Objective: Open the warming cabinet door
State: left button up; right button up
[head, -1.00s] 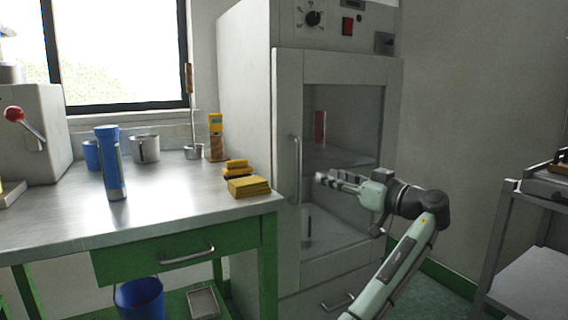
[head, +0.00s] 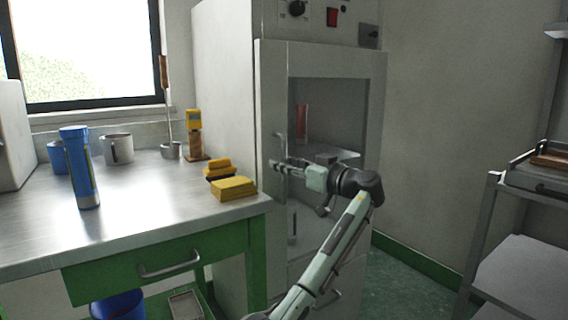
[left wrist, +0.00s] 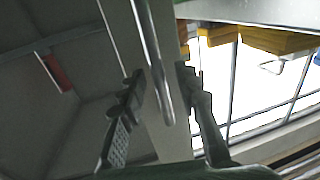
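The warming cabinet (head: 222,110) stands in the middle of the head view. Its grey door (head: 330,60) has a large window and looks shut. The upright bar handle (head: 278,125) is on the door's left side, its lower part hidden by my gripper. My left gripper (head: 282,166) is at the handle, coming from the right. In the left wrist view, the handle (left wrist: 153,50) runs between the two spread fingers of the left gripper (left wrist: 160,82), with a gap visible on both sides. My right gripper is not in view.
A metal-topped bench (head: 135,190) with yellow blocks (head: 234,189) near its right corner stands left of the cabinet. A grey cart (head: 500,190) is at the right. Open floor lies between cart and cabinet. A red cylinder (head: 302,122) shows inside the cabinet.

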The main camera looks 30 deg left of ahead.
pick_arm(q)
jog(key=shift+a, duration=0.25)
grip_shut()
dwell(0.3)
